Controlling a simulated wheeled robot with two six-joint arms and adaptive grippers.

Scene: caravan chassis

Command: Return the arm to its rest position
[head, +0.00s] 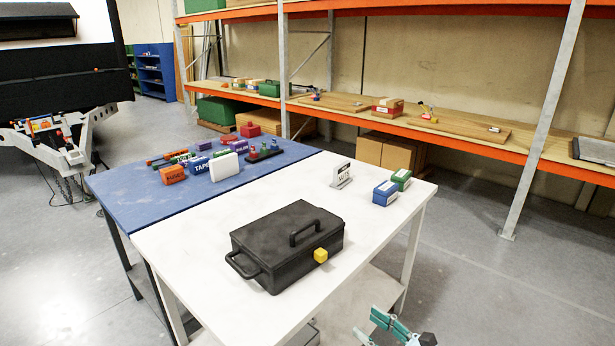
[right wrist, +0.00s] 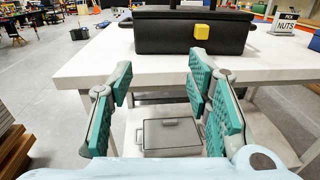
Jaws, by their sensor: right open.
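My right gripper (head: 388,325) shows at the bottom of the head view, low in front of the white table's near right side. In the right wrist view my right gripper (right wrist: 160,100) has its teal-padded fingers spread apart with nothing between them. A closed black case (head: 290,245) with a top handle and a yellow latch (head: 320,255) sits on the white table (head: 200,300). The black case (right wrist: 165,35) is beyond the fingertips in the right wrist view, apart from them. My left gripper is in neither view.
A "NUTS" sign (head: 341,175) and blue and green boxes (head: 385,193) stand on the table's right side. A blue table (head: 130,200) with several small items adjoins it. A grey lidded box (right wrist: 172,135) sits on the lower shelf. Orange-edged shelving (head: 440,130) runs along the wall.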

